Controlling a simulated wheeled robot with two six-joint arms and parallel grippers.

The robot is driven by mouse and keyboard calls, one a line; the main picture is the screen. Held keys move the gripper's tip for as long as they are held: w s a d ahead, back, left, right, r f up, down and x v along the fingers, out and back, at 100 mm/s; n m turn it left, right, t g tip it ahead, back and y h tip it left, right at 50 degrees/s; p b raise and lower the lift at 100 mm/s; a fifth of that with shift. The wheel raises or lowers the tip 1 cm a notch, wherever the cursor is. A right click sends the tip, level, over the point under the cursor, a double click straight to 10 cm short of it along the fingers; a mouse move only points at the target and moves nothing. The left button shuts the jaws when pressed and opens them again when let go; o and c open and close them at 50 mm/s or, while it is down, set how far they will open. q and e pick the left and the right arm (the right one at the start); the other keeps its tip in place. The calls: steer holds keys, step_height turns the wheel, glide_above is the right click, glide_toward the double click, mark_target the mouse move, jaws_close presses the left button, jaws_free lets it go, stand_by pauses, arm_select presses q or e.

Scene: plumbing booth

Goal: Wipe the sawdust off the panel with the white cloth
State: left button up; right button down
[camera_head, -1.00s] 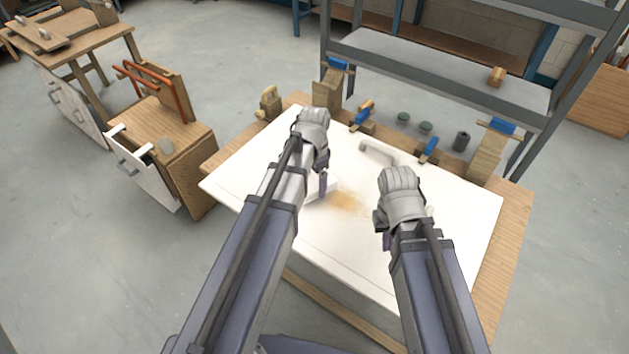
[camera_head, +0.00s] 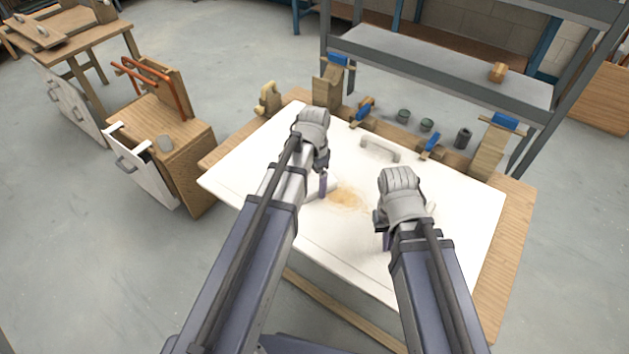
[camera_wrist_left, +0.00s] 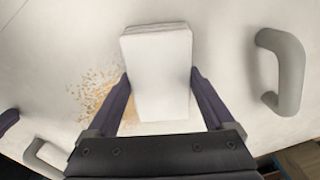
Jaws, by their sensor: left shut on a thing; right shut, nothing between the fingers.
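The white cloth (camera_wrist_left: 158,75) is a folded pad between the fingers of my left gripper (camera_wrist_left: 158,100) in the left wrist view. In the head view my left gripper (camera_head: 323,184) is shut on it, low over the white panel (camera_head: 260,165); the arm hides part of the cloth. I cannot tell whether the cloth presses on the panel. A tan patch of sawdust (camera_head: 347,200) lies just right of the cloth in the head view; it shows as loose grains (camera_wrist_left: 95,97) left of the cloth in the wrist view. My right gripper (camera_head: 386,241) is shut and empty over the panel's right part.
A grey handle (camera_head: 380,148) stands on the panel's far side; another (camera_wrist_left: 45,158) shows in the wrist view. Blue clamps (camera_head: 365,108) and wooden blocks line the bench's far edge. A grey shelf (camera_head: 440,70) stands behind. A wooden cabinet (camera_head: 165,140) is at left.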

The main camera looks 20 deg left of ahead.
mark_target(369, 218)
arm_select(q)
steer(key=shift+d, duration=0.15)
steer(key=shift+s+d+r, duration=0.1)
steer(key=shift+s+d, duration=0.2)
steer(key=shift+d, duration=0.5)
steer(key=shift+s+d, duration=0.3)
steer(key=shift+d, duration=0.45)
steer(key=shift+s+d, duration=0.4)
steer(key=shift+d, duration=0.7)
steer(key=shift+s+d, duration=0.4)
steer(key=shift+d, duration=0.7)
steer(key=shift+s+d, duration=0.4)
steer(key=shift+d, duration=0.7)
steer(key=shift+s+d+f, duration=0.1)
steer(key=shift+s+d, duration=0.25)
steer(key=shift+d, duration=0.5)
steer(key=shift+s+d+f, duration=0.1)
steer(key=shift+s+d, duration=0.25)
steer(key=shift+d, duration=0.45)
steer(key=shift+s+d+r, duration=0.1)
steer(key=shift+s+d, duration=0.15)
steer(key=shift+d, duration=0.6)
steer(key=shift+s+d, duration=0.25)
steer(key=shift+d, duration=0.6)
